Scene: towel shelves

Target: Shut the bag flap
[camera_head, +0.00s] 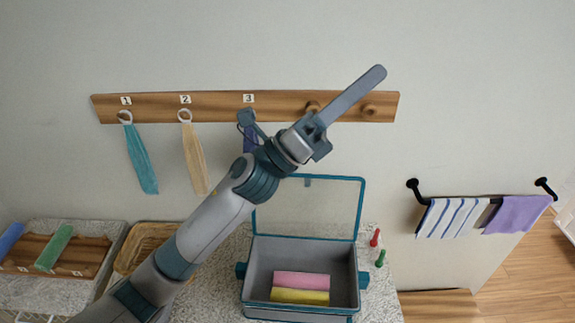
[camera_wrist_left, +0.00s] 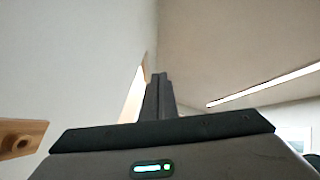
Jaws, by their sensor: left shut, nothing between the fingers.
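The bag (camera_head: 250,270) is a grey box with teal edges on the speckled counter at the bottom centre of the head view. Its flap (camera_head: 310,208), a pale panel with a teal rim, stands up open at the back. A pink roll (camera_head: 301,280) and a yellow roll (camera_head: 300,297) lie inside. My left gripper (camera_head: 377,73) is shut and empty, high above the flap and to its right, pointing up and right. Its closed fingers also show in the left wrist view (camera_wrist_left: 159,95). My left arm passes the flap's upper left corner in the picture. My right gripper is out of view.
A wooden peg rail (camera_head: 225,105) with hanging towels runs along the wall behind my arm. A red bottle (camera_head: 375,238) and a green bottle (camera_head: 380,258) stand right of the bag. A wicker basket (camera_head: 140,250) is left. A towel bar with towels is at right.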

